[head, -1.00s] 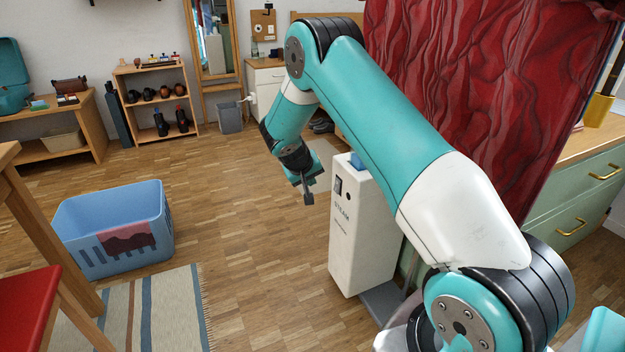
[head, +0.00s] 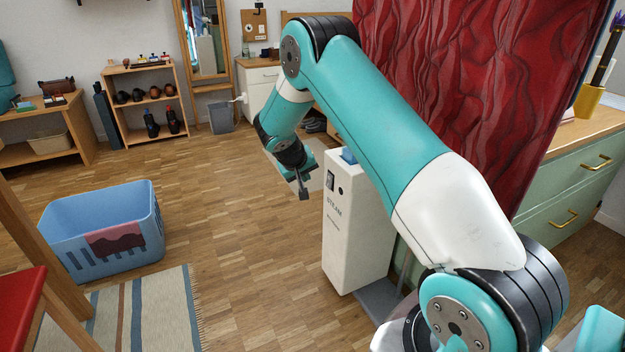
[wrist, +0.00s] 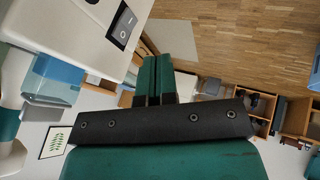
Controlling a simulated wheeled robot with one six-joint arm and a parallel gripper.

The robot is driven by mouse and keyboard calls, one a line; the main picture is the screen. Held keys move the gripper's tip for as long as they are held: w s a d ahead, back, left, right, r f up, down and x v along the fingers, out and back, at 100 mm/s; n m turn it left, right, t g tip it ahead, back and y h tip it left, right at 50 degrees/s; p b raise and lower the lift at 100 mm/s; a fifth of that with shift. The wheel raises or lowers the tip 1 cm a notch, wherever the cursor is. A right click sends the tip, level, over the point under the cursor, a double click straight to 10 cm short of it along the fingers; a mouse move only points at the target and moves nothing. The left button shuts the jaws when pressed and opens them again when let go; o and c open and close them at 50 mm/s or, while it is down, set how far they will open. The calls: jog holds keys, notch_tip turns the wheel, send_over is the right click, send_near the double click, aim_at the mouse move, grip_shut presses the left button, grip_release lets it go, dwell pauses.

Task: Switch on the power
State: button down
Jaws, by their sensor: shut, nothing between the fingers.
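The white steamer unit (head: 352,235), lettered "STEAM", stands upright on the floor in front of the red curtain. A dark rocker switch (head: 331,180) sits high on its front face, beside a round black knob (head: 340,191). In the wrist view the switch (wrist: 123,27) is at upper left, with light marks on it; I cannot tell which side is pressed. My gripper (head: 304,195) is shut and empty, in front of the switch and to its left, apart from it. In the wrist view its green fingers (wrist: 165,75) are together, to the right of the switch.
A blue laundry basket (head: 103,235) with a dark red cloth over its rim and a striped rug (head: 150,315) are at left. The steamer's blue tank (head: 348,156) is on its top. A green drawer cabinet (head: 565,205) is at right. The middle floor is clear.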

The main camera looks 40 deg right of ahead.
aim_at(329, 181)
jog(key=w+d+f+b, duration=0.1)
jog(key=d+f+b, duration=0.2)
jog(key=d+f, duration=0.4)
jog(key=shift+d+f, duration=0.3)
jog(key=shift+d, duration=0.4)
jog(key=shift+s+d+f, duration=0.1)
jog(key=shift+d+f, duration=0.05)
jog(key=shift+d, duration=0.15)
